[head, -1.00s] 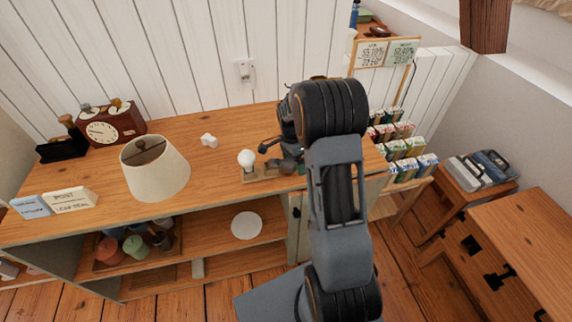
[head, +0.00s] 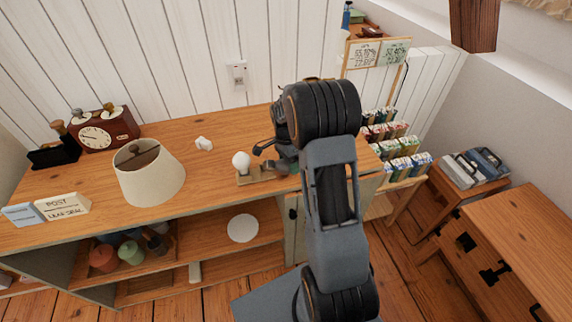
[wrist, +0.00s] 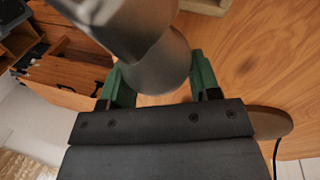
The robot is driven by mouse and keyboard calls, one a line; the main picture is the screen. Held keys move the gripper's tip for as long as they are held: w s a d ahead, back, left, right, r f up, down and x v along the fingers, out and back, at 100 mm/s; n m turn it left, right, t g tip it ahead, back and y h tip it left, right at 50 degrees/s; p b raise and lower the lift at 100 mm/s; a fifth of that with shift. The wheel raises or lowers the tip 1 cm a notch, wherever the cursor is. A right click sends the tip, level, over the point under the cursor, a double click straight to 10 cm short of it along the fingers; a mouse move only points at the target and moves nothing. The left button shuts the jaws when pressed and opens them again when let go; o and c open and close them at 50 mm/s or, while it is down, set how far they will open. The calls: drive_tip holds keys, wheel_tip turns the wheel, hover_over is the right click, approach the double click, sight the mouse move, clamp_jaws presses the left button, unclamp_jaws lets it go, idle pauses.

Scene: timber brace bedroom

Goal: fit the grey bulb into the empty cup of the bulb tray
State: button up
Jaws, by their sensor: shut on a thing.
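The bulb tray (head: 246,179) is a small wooden block near the front edge of the wooden counter. A white bulb (head: 241,160) stands upright in its left part. My gripper (wrist: 160,72) has green fingers shut on the grey bulb (wrist: 150,45), which fills the upper middle of the wrist view. In the head view my gripper is at the tray's right end, largely hidden by my arm. Grey rounded parts there overlap the tray's right part. The empty cup is hidden, and I cannot tell whether the grey bulb touches the tray. A pale tray edge (wrist: 205,6) may show at the wrist view's top.
A cream lampshade (head: 150,175) stands left of the tray, with a small white object (head: 204,143) behind. A clock (head: 103,131) and signs (head: 62,206) are farther left. A rack of small boxes (head: 400,150) stands right of my arm. The counter between lamp and tray is clear.

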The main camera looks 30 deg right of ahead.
drive_tip(key=shift+r, duration=0.55)
drive_tip(key=shift+s+v, duration=0.25)
drive_tip(key=shift+v, duration=0.95)
drive_tip(key=s+a+r, duration=0.5)
drive_tip(key=s+r, duration=0.4)
drive_tip(key=s, duration=0.4)
drive_tip(key=shift+r, duration=0.3)
